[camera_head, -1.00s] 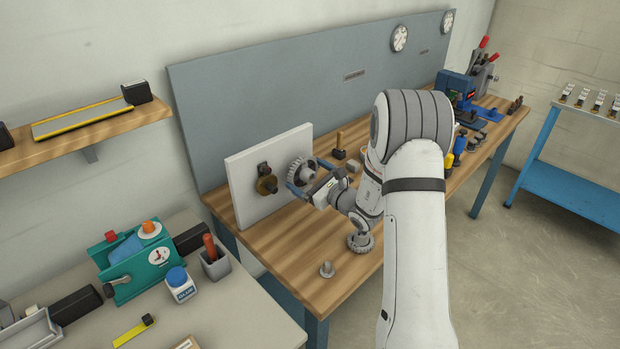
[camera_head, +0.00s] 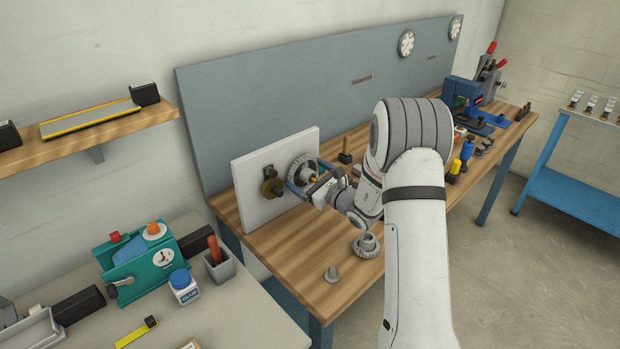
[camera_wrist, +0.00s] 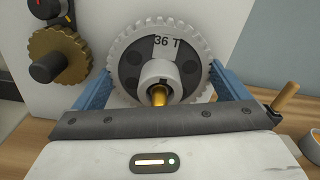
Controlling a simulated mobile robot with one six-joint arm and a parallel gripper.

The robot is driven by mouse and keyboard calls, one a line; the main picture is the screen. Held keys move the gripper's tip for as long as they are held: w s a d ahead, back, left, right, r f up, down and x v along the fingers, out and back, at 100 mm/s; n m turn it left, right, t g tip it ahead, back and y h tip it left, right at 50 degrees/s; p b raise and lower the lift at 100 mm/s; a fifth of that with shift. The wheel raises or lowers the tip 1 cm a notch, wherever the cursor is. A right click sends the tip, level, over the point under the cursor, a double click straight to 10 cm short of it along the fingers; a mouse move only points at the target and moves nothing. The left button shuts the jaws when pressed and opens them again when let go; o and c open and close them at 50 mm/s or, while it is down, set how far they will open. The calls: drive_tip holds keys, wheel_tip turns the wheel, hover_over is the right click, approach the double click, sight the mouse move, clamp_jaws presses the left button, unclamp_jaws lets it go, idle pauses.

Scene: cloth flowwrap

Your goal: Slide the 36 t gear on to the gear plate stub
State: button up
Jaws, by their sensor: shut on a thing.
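The 36 t gear (camera_wrist: 127,42) is light grey with a white hub and a "36 T" mark, and it faces me upright in the wrist view. My gripper (camera_wrist: 160,80) has its blue fingers shut on the gear's two sides. A brass-coloured stub (camera_wrist: 159,95) shows in the middle of the hub. The white gear plate (camera_wrist: 100,12) stands upright behind the gear. In the head view the gear (camera_head: 301,167) is at the right part of the plate (camera_head: 253,197), beside my gripper (camera_head: 302,184). Whether its back touches the plate is hidden.
A brass gear (camera_wrist: 72,42) with a dark hub is mounted on the plate, left of the held gear. Another grey gear (camera_head: 366,246) and a small grey part (camera_head: 331,274) are on the wooden bench (camera_head: 290,262). A wooden-handled tool (camera_head: 346,150) stands behind my gripper.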

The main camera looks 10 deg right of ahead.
drive_tip(key=shift+w+a+r, duration=0.1)
drive_tip(key=shift+w+a, duration=0.05)
idle(0.8)
drive_tip(key=o, duration=0.7)
drive_tip(key=shift+s+d, duration=0.35)
drive_tip(key=shift+s, duration=0.05)
drive_tip(key=b+v, duration=0.2)
drive_tip(key=v, duration=0.4)
drive_tip(key=s+a+r+n+g+y, duration=0.1)
drive_tip(key=s+a+r+n+g, duration=0.2)
drive_tip(key=s+a+n+g, duration=0.55)
drive_tip(key=s+a+r+n+g+y, duration=0.15)
drive_tip(key=s+a+n+g, duration=0.35)
drive_tip(key=s, duration=0.6)
drive_tip(key=s+d+n+h, duration=0.5)
drive_tip(key=s+n+h, duration=0.15)
drive_tip(key=s, duration=0.35)
drive_tip(key=s+d+n+h, duration=0.1)
drive_tip(key=d+n+h, duration=0.1)
drive_tip(key=d, duration=0.1)
drive_tip(key=s+d+r+n+h, duration=0.1)
drive_tip(key=s+d+n+h, duration=0.1)
drive_tip(key=s+d+n+t+h, duration=0.1)
drive_tip(key=s+d+n+h, duration=0.1)
drive_tip(key=d, duration=0.1)
drive_tip(key=shift+d+r, duration=0.3)
drive_tip(key=shift+d, duration=0.05)
